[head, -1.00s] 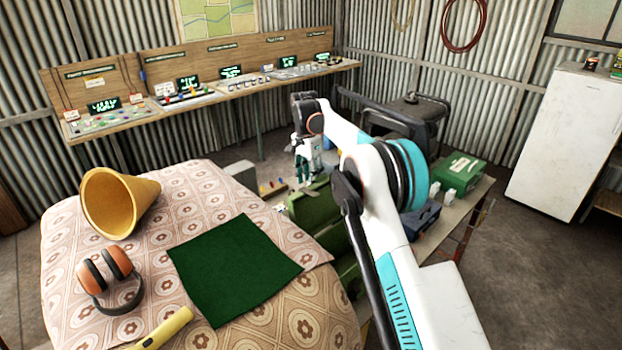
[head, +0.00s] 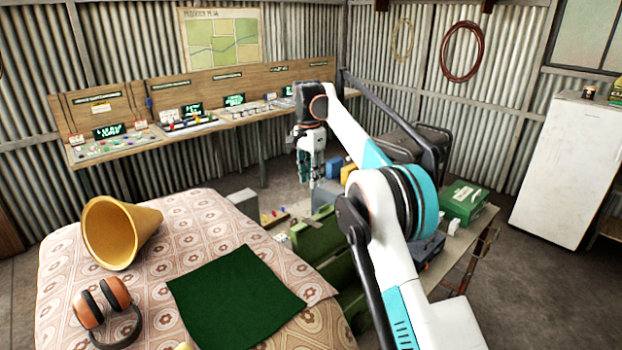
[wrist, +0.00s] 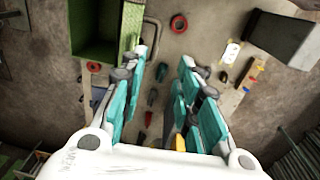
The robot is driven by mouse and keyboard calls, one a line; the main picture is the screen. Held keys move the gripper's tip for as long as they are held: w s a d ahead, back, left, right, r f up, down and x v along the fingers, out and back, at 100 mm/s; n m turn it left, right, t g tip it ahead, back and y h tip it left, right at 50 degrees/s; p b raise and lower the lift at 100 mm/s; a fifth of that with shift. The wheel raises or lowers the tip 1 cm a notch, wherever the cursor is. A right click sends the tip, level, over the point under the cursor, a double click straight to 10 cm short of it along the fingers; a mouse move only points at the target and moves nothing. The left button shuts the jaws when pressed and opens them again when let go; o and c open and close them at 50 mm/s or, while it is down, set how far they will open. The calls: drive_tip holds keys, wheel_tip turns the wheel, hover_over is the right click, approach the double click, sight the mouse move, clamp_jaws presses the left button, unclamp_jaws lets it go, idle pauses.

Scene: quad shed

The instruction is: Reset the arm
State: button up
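My gripper (head: 312,176) hangs pointing down at the end of my raised arm, above the low bench of cases and tools. In the wrist view my gripper (wrist: 165,95) has its two teal fingers spread apart, with nothing between them but the bench surface and small items well below. The gripper is empty and touches nothing that I can see.
A green open case (head: 316,236) and a green box (head: 463,203) are on the low bench. The bed-like table (head: 60,262) holds a yellow cone (head: 118,232), headphones (head: 106,310) and a dark green cloth (head: 236,297). A white fridge (head: 562,170) stands right.

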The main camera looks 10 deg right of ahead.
drive_tip(key=shift+d+r, duration=0.1)
drive_tip(key=shift+r, duration=0.05)
drive_tip(key=s+d+r+n+t+b, duration=0.1)
drive_tip(key=s+d+r+n+b, duration=0.15)
drive_tip(key=s, duration=0.55)
drive_tip(key=s+d+r+n+t+b, duration=0.15)
drive_tip(key=s+b, duration=0.25)
drive_tip(key=s, duration=0.4)
drive_tip(key=s+d+r+n+t+b, duration=0.1)
drive_tip(key=s+d+n+t+b, duration=0.15)
drive_tip(key=s, duration=0.55)
drive_tip(key=s+d+f+n+t+b, duration=0.1)
drive_tip(key=s+f+n+b, duration=0.1)
drive_tip(key=s+f, duration=0.8)
drive_tip(key=s+d+f+n+t+b, duration=0.1)
drive_tip(key=s+f+b, duration=0.3)
drive_tip(key=s+f, duration=0.7)
drive_tip(key=s+d+n, duration=0.1)
drive_tip(key=s, duration=0.3)
drive_tip(key=shift+d+t+b, duration=0.3)
drive_tip(key=shift+b, duration=0.1)
drive_tip(key=shift+d+r, duration=0.1)
